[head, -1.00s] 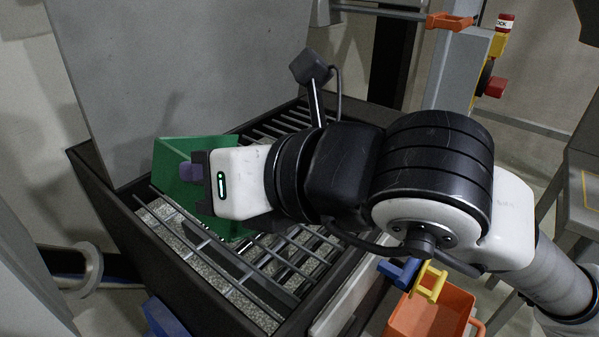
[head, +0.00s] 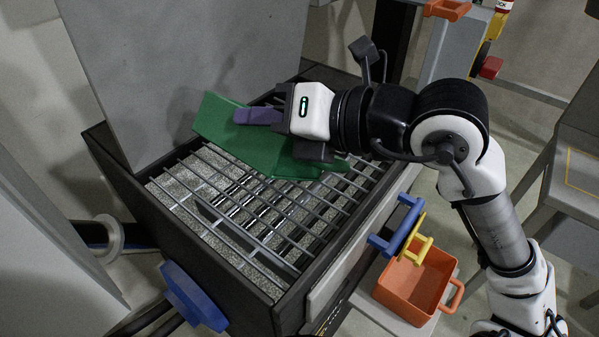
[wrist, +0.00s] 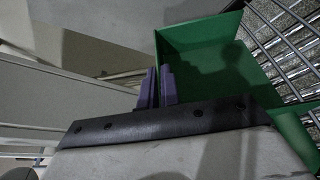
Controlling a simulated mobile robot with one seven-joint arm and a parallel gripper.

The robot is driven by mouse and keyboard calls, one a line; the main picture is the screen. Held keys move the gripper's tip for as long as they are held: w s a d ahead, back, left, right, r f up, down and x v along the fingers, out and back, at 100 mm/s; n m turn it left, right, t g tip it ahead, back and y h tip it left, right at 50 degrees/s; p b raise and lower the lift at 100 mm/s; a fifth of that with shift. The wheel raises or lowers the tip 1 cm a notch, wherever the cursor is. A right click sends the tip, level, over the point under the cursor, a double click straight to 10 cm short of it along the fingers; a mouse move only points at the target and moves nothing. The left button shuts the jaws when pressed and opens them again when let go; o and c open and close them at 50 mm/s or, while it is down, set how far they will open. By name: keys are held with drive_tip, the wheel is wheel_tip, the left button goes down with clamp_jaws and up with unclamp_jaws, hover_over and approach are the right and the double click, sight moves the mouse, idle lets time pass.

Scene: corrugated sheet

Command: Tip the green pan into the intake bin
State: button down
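The green pan (head: 225,132) is over the back part of the intake bin (head: 150,215), tilted, with its left end higher. My gripper (head: 241,116) reaches in from the right, and its purple fingers are at the pan's side wall. In the wrist view the fingers (wrist: 159,76) are close together, with the edge of the green pan (wrist: 205,75) between them. The visible inside of the pan looks bare, apart from shadow. The bin has a grate of dark bars (head: 262,205) with grey granules beneath. Whether the pan touches the grate is unclear.
A tall grey panel (head: 180,60) stands behind the bin. An orange bin (head: 415,285) with blue and yellow handles nearby stands at the bin's right. A blue knob (head: 192,295) juts from the front. A grey table (head: 570,180) is at right.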

sight(242, 155)
drive_tip(key=shift+s+a+f+n, duration=0.4)
drive_tip(key=shift+s+a+f, duration=0.1)
drive_tip(key=shift+s+f, duration=0.15)
drive_tip(key=shift+r, duration=0.25)
drive_tip(key=shift+s+a+f+n+t+h+b, duration=0.35)
drive_tip(key=shift+s+a+f+b, duration=0.2)
drive_tip(key=shift+s+f+b, duration=0.25)
drive_tip(key=s+a+f+n+b, duration=0.1)
drive_tip(key=s+b, duration=0.1)
drive_tip(key=b, duration=0.1)
drive_tip(key=s+a+f+n+h+b, duration=0.1)
drive_tip(key=a+b, duration=0.1)
drive_tip(key=b, duration=0.2)
drive_tip(key=s+a+f+n+t+b, duration=0.1)
drive_tip(key=s+f+b, duration=0.1)
drive_tip(key=b, duration=0.1)
drive_tip(key=shift+s+a+f+h, duration=0.1)
drive_tip(key=shift+s+a+h, duration=0.1)
drive_tip(key=shift+s+h, duration=0.1)
drive_tip(key=shift+s+a+f+n+t+b, duration=0.15)
drive_tip(key=shift+s+a+n+t+b, duration=0.1)
drive_tip(key=shift+s+a+n+b, duration=0.3)
drive_tip(key=shift+s+a+f+n+t+b, duration=0.1)
drive_tip(key=shift+s+a+n+t+b, duration=0.2)
drive_tip(key=shift+s+b, duration=0.4)
